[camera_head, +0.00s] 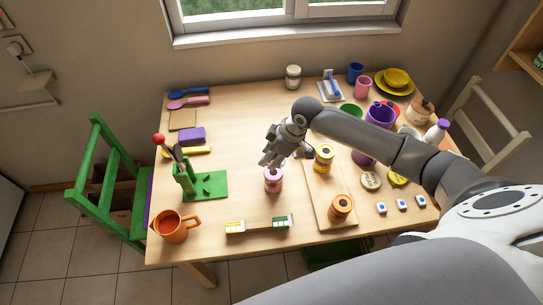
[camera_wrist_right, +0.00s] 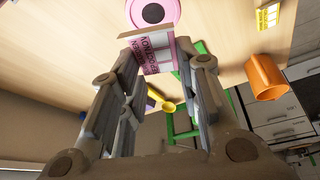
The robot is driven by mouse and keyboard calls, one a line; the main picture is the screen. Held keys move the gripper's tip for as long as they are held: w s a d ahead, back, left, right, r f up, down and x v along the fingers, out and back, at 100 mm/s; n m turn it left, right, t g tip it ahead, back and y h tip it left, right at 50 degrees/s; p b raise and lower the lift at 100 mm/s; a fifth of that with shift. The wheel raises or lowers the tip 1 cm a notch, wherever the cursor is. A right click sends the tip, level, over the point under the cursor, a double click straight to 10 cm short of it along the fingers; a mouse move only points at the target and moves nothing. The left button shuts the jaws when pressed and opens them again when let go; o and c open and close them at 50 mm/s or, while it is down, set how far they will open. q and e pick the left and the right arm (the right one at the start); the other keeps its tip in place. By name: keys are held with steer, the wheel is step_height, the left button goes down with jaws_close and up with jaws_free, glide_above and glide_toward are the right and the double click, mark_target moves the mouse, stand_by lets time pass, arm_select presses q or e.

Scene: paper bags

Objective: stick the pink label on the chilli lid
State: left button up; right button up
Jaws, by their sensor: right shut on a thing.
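My right gripper (camera_head: 272,160) is above the table, just behind a jar with a pink lid (camera_head: 273,171). In the right wrist view the gripper (camera_wrist_right: 160,62) is shut on the pink label (camera_wrist_right: 157,54), a pink and white printed piece at its fingertips. The pink lid (camera_wrist_right: 152,12) with its dark centre lies just beyond the label; I cannot tell whether they touch. A yellow jar (camera_head: 324,158) and an orange jar (camera_head: 340,208) stand on a wooden board (camera_head: 318,191). I cannot read which lid is chilli. My left gripper is out of view.
A strip with yellow and green labels (camera_head: 258,225) lies at the front edge. An orange mug (camera_head: 174,227) and a green stand (camera_head: 205,185) are at the left. Cups, bowls and a purple pot (camera_head: 379,116) crowd the right. The table's back middle is mostly clear.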

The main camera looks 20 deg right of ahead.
mark_target(271, 172)
steer(key=shift+f+b, duration=1.35)
steer(key=shift+f, duration=0.1)
steer(key=shift+f+b, duration=0.35)
steer(key=shift+f, duration=0.6)
steer(key=o, duration=0.7)
steer(key=v, duration=1.2)
steer(key=shift+s+f, duration=0.1)
